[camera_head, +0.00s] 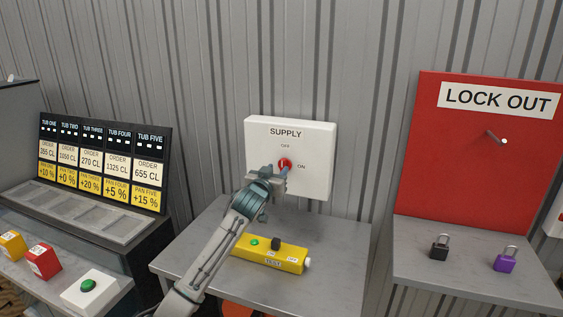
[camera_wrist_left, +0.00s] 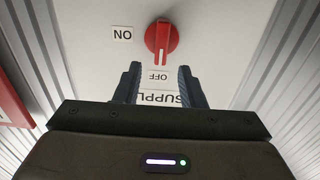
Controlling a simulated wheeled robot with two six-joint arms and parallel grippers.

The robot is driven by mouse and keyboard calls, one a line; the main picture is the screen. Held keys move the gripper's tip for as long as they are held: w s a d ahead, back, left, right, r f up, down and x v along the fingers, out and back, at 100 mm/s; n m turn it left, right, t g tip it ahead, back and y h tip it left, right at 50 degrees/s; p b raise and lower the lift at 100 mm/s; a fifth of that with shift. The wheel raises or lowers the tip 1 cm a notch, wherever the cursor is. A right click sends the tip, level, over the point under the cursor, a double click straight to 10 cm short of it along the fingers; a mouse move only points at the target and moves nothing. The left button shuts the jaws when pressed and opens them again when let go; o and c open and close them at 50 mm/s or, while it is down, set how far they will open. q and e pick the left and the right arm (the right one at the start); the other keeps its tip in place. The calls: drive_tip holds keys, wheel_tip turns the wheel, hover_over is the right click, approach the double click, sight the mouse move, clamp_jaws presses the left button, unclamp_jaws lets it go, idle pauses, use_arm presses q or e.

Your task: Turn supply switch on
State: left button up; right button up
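The white supply switch box (camera_head: 316,150) is on the corrugated wall, with OFF above its red rotary knob (camera_head: 285,162) and ON to the right. My left gripper (camera_head: 283,174) is at the knob and partly covers it. In the left wrist view the box appears upside down. There the red knob (camera_wrist_left: 161,42) has its white mark toward the OFF label. My left gripper (camera_wrist_left: 160,78) is open, its fingers apart and the knob just beyond the tips. Contact is not visible. My right gripper is not in view.
A yellow button box (camera_head: 268,254) lies on the grey table (camera_head: 210,240) below. A red LOCK OUT board (camera_head: 455,160) stands at right, with a black padlock (camera_head: 439,247) and purple padlock (camera_head: 505,260) on its shelf. A tub order panel (camera_head: 103,162) is at left.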

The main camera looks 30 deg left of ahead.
sight(282, 165)
use_arm(q)
drive_tip(key=p+x, duration=0.1)
drive_tip(key=x, duration=0.4)
drive_tip(key=shift+f, duration=0.1)
drive_tip(key=shift+w+f, duration=0.1)
clamp_jaws()
